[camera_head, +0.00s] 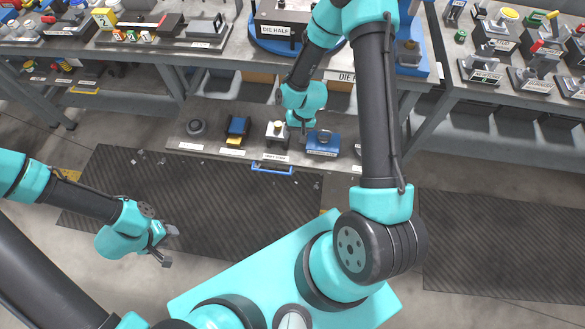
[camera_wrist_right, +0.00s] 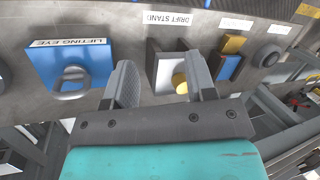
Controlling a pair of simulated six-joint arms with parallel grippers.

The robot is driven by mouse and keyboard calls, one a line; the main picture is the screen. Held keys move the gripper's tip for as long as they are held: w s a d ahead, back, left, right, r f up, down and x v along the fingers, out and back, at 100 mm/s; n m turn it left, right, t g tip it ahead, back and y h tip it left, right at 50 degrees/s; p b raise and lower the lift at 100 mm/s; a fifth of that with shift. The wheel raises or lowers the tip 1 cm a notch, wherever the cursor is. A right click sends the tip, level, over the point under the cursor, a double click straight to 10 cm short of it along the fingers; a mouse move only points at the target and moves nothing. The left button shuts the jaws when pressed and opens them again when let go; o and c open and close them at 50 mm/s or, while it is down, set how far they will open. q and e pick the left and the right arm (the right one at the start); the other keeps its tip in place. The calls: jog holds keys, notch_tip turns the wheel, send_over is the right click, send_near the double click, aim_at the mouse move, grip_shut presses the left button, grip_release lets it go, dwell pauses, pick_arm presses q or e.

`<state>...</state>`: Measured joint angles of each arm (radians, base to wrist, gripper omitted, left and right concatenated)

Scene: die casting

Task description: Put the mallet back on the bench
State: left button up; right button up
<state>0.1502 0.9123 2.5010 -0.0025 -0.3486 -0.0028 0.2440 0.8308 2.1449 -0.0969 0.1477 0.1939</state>
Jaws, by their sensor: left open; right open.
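I cannot make out a mallet for certain in either view. The bench (camera_head: 225,62) runs across the top of the head view, with a low shelf (camera_head: 190,150) under its front. My right gripper (camera_head: 302,122) is over this shelf; in the right wrist view (camera_wrist_right: 163,80) its fingers are apart. The drift stand (camera_head: 276,140) has a yellow-topped piece; in the wrist view the stand (camera_wrist_right: 160,58) appears beyond and between the fingers, with no visible grip. My left gripper (camera_head: 170,246) is open and empty over the floor mat.
The blue lifting eye block (camera_head: 323,143) stands right of the drift stand, and a blue-and-yellow block (camera_head: 237,128) stands left. A dark round piece (camera_head: 196,128) is at the shelf's left. A side bench (camera_head: 455,92) at right holds several labelled stands. The dark mat (camera_head: 120,190) is mostly clear.

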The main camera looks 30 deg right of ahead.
jog(key=s+a+f+n, duration=0.1)
jog(key=s+a+n, duration=0.1)
jog(key=s+a, duration=0.5)
jog(key=s, duration=0.5)
jog(key=shift+a+f+t, duration=0.3)
